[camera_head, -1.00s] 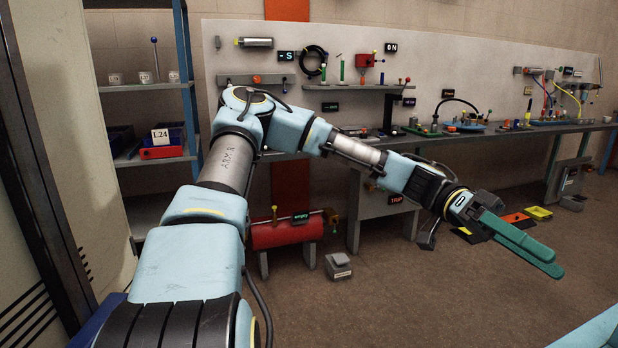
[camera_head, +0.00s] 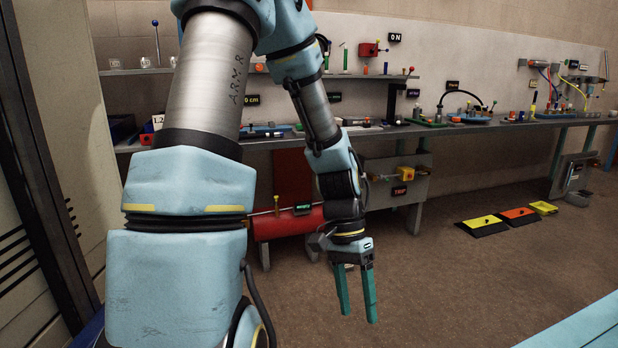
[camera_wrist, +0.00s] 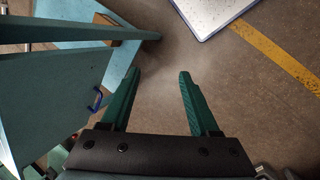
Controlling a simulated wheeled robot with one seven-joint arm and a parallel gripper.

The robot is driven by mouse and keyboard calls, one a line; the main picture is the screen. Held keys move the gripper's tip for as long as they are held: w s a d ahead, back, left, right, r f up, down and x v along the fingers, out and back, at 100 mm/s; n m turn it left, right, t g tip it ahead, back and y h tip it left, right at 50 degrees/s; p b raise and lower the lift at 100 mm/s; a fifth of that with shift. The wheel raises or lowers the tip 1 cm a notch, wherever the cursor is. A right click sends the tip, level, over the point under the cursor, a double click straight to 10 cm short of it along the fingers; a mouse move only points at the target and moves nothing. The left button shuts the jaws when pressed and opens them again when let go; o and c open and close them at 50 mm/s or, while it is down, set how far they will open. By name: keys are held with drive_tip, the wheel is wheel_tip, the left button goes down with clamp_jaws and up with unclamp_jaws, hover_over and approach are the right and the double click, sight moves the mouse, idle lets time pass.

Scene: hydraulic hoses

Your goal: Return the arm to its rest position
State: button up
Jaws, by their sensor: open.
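My gripper (camera_head: 358,312) points down over the brown floor, in front of the red tank, with its two green fingers apart and nothing between them. In the wrist view my gripper (camera_wrist: 158,75) is also open, with bare floor between the fingertips. My arm rises in the left half of the head view and bends at the top edge, with the forearm hanging down. It covers part of the shelf and bench behind it.
A long workbench (camera_head: 480,128) with several hoses and fittings runs along the back wall. A red tank (camera_head: 285,224) stands below it. Yellow and orange trays, including an orange one (camera_head: 519,216), lie on the right floor. A white-topped panel (camera_wrist: 212,12) shows in the wrist view. Middle floor is clear.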

drive_tip(key=w+a+r+n+t+b, duration=0.1)
drive_tip(key=w+a+n+t, duration=0.15)
drive_tip(key=a, duration=0.25)
drive_tip(key=w+a+r+n+t+y+b, duration=0.1)
drive_tip(key=a+n, duration=0.2)
drive_tip(key=a, duration=0.2)
drive_tip(key=w+a+r+n+t+b, duration=0.1)
drive_tip(key=w+a+n+t, duration=0.15)
drive_tip(key=a, duration=0.25)
wheel_tip(320, 180, up, 13)
drive_tip(key=p, duration=1.2)
drive_tip(key=shift+s+a+f+p, duration=0.2)
drive_tip(key=shift+s+p, duration=0.05)
drive_tip(key=shift+p, duration=0.05)
